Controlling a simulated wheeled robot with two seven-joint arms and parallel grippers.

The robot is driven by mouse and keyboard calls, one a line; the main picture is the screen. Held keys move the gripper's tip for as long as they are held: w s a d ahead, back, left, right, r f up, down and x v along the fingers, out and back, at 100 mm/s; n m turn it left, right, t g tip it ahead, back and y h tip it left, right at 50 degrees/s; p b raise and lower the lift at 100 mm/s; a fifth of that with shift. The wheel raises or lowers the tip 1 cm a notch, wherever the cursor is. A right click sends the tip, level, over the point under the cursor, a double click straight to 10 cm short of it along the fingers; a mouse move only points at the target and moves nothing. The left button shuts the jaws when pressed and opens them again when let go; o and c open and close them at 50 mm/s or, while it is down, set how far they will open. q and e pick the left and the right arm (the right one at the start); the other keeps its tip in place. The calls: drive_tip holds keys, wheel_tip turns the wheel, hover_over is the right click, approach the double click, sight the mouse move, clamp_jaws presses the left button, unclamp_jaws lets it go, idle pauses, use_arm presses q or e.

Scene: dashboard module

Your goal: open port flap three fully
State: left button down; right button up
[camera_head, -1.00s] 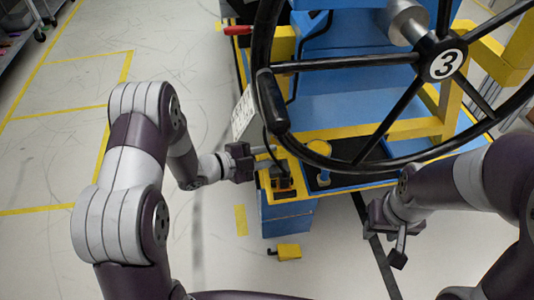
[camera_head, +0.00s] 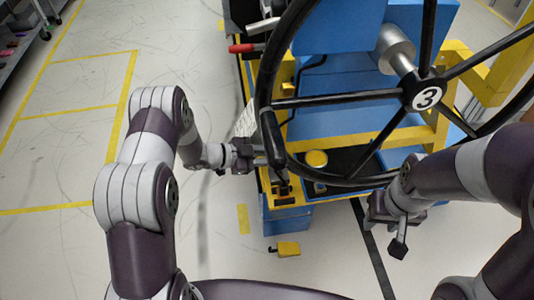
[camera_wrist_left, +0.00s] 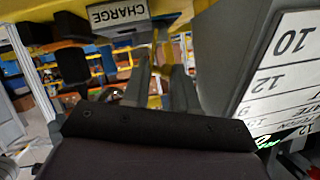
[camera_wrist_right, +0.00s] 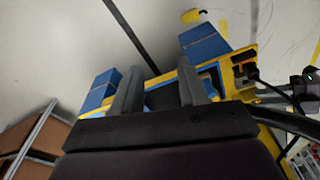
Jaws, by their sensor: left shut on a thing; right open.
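The blue-and-yellow dashboard module (camera_head: 350,160) stands ahead, with a black steering wheel (camera_head: 392,98) marked 3 in front of it. My left gripper (camera_head: 262,158) is at the module's left end, by its yellow end panel (camera_head: 266,192), partly behind the wheel's rim. In the left wrist view its fingers (camera_wrist_left: 158,85) are close together beneath a CHARGE label (camera_wrist_left: 118,15). They are shut on a thin part, taken as the port flap, which they mostly hide; its opening angle cannot be told. My right gripper (camera_head: 395,225) is open and empty below the wheel's right side; its fingers (camera_wrist_right: 160,90) stand apart.
A white sign with black text (camera_wrist_left: 285,75) is close right of my left fingers. A red handle (camera_head: 242,48) sticks out on the module's left. A small yellow object (camera_head: 288,249) lies on the floor. The floor left of the module is clear.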

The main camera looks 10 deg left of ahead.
use_arm(q)
drive_tip(key=shift+w+a+r, duration=0.1)
drive_tip(key=shift+w+r, duration=0.1)
drive_tip(key=shift+w, duration=0.05)
drive_tip(key=c, duration=1.1)
unclamp_jaws()
drive_tip(key=shift+o, duration=0.7)
drive_tip(key=shift+s+f, duration=0.1)
drive_tip(key=p+v, duration=0.2)
drive_tip(key=v, duration=1)
drive_tip(key=shift+s+a, duration=0.15)
drive_tip(key=shift+a, duration=0.1)
drive_tip(key=shift+c, duration=0.3)
